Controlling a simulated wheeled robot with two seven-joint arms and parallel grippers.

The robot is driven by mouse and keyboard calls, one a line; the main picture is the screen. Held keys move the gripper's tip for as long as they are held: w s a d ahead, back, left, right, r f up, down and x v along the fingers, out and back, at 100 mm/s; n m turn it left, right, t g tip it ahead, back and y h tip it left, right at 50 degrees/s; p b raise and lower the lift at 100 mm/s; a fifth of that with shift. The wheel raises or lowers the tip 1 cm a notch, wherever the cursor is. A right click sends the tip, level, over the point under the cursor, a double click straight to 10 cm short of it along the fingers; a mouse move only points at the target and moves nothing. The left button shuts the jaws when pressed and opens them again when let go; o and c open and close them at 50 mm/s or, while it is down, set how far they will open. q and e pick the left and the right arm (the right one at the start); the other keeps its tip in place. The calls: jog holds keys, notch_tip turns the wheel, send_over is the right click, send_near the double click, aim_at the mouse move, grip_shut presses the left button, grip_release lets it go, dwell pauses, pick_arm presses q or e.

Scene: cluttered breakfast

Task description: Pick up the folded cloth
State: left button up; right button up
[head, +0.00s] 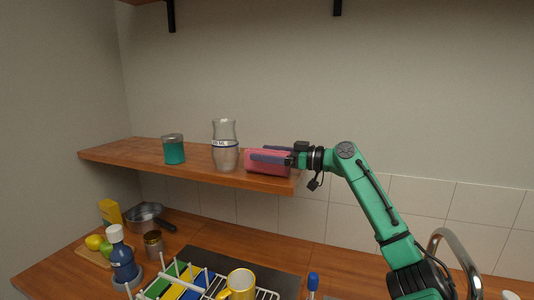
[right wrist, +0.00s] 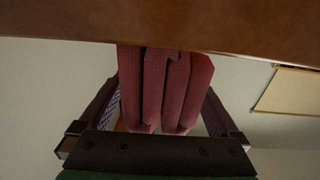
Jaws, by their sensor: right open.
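The folded cloth (head: 268,168) is pinkish red and rests near the right end of the wooden shelf. My right gripper (head: 270,157) reaches in from the right at shelf height, with its fingers at the cloth. In the right wrist view the cloth (right wrist: 166,90) shows several thick folds between the two fingers of the right gripper (right wrist: 160,105). The jaws are open, with a finger on each side of the cloth. Whether the fingers touch it I cannot tell. My left gripper is not in view.
The wooden shelf (head: 130,152) also holds a glass carafe (head: 225,155) left of the cloth and a teal jar (head: 173,150). Below, the counter holds a dish rack (head: 262,294), a yellow mug (head: 239,284), a blue bottle (head: 122,262) and a pot (head: 145,217).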

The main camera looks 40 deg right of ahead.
aim_at(267, 151)
jog(key=shift+d+f, duration=0.1)
jog(key=shift+f, duration=0.05)
jog(key=c, duration=1.5)
jog(key=shift+r, duration=0.55)
notch_tip(267, 151, up, 17)
jog(key=p, duration=0.5)
jog(key=shift+p, duration=0.3)
jog(key=shift+f, duration=0.1)
